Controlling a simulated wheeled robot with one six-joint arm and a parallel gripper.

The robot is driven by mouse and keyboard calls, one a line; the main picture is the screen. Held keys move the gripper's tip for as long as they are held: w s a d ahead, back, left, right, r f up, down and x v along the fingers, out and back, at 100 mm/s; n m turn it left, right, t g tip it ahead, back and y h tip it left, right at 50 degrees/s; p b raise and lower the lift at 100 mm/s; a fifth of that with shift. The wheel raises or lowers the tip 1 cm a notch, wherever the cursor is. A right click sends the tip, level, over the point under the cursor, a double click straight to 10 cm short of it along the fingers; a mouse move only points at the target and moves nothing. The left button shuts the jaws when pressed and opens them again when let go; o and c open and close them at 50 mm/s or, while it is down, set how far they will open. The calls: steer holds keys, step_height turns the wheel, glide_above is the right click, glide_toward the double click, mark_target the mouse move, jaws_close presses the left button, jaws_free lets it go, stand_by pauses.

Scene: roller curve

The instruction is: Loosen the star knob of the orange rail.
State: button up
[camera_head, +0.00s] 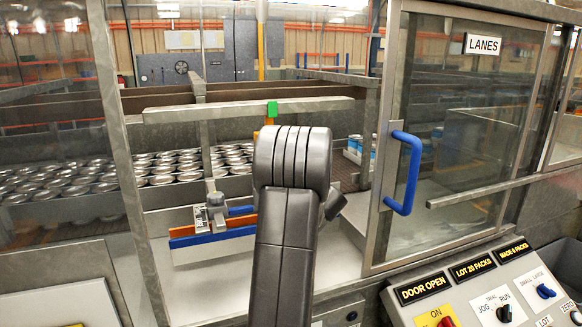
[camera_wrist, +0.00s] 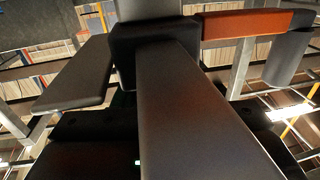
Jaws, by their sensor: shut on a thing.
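The orange rail (camera_head: 214,228) runs beside a blue rail (camera_head: 212,239) inside the open doorway, and its right part is hidden behind my arm. The orange rail (camera_wrist: 252,23) also shows at the upper right of the wrist view. A dark block (camera_wrist: 150,38), which looks like the star knob, sits against its end there. My gripper (camera_wrist: 126,60) is shut on this dark knob, with its grey fingers reaching up to it. The knob's star shape is not visible. In the head view my arm hides the fingers and the held knob.
A grey cylinder knob (camera_head: 215,199) stands by the left part of the rails; it also shows in the wrist view (camera_wrist: 288,57). Rows of cans (camera_head: 60,182) lie behind. A glazed door with a blue handle (camera_head: 404,173) and a control panel (camera_head: 490,290) are at the right.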

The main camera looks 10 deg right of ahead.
steer(key=n+g+y+p, duration=0.2)
steer(key=y+p, duration=0.1)
steer(key=shift+s+r+n+y, duration=0.1)
steer(key=shift+n+y, duration=0.3)
steer(key=n+g+y+p, duration=0.1)
steer(key=g+y, duration=0.1)
steer(key=n+g+y+p, duration=0.2)
steer(key=shift+s+a+n, duration=0.2)
steer(key=shift+a+n, duration=0.1)
steer(key=shift+a, duration=0.05)
steer(key=n+g+y, duration=0.2)
steer(key=g, duration=0.1)
steer(key=n+g+y+p, duration=0.1)
steer(key=shift+s+a+f+g, duration=0.15)
steer(key=shift+s+f+g, duration=0.15)
steer(key=shift+g, duration=0.1)
steer(key=shift+s+a+f+n+g+y+p, duration=0.15)
steer(key=shift+n+g+y, duration=0.1)
steer(key=shift+n+g, duration=0.9)
steer(key=shift+s+d+r+n+g+y+p, duration=0.2)
steer(key=shift+n+g, duration=0.65)
steer(key=shift+g, duration=0.6)
steer(key=shift+w, duration=0.1)
steer(key=shift+g, duration=0.3)
steer(key=o, duration=1)
steer(key=shift+a, duration=0.2)
steer(key=shift+c, duration=0.2)
